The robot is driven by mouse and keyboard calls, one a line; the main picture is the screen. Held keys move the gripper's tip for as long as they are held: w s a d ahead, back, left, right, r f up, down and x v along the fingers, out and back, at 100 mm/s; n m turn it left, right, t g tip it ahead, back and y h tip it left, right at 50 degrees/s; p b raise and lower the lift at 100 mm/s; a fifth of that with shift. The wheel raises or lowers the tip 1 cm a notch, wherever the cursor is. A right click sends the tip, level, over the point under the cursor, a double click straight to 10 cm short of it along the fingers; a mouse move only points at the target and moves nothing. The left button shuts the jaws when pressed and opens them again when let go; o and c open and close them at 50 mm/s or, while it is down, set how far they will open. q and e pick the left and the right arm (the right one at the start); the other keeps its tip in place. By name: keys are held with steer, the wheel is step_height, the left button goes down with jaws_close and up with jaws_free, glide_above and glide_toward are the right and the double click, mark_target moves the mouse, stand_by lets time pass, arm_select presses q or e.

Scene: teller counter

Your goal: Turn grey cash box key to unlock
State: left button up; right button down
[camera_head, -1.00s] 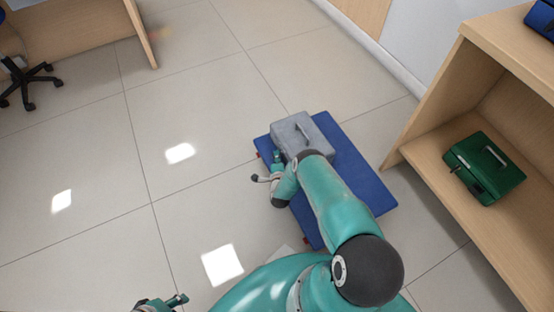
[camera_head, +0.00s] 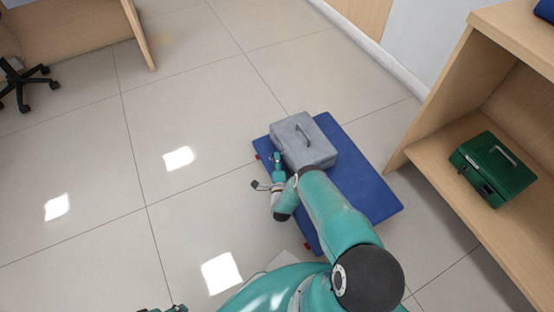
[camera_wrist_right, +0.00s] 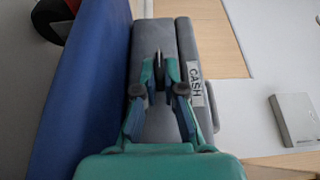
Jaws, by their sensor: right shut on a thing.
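The grey cash box (camera_head: 302,140) with a handle on its lid sits on the blue platform (camera_head: 362,185) in the head view. The cash box also fills the middle of the right wrist view (camera_wrist_right: 185,45), with a white CASH label (camera_wrist_right: 195,83). My right gripper (camera_head: 277,158) is at the near left side of the box. In the right wrist view its fingers (camera_wrist_right: 159,70) are shut on a small dark key (camera_wrist_right: 159,66) at the box's face. The key's turn angle is hard to tell. Only a bit of my left gripper (camera_head: 170,310) shows at the bottom edge.
A green cash box (camera_head: 493,168) stands on a wooden shelf (camera_head: 440,165) at the right. A blue box (camera_head: 546,5) is partly visible on top. A desk and an office chair (camera_head: 22,82) are at the upper left. The tiled floor left of the platform is clear.

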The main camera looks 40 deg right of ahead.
steer(key=c, duration=1.3)
jaws_free()
steer(key=shift+d+f, duration=0.1)
steer(key=v, duration=0.7)
steer(key=shift+s+f, duration=0.1)
steer(key=shift+s, duration=0.1)
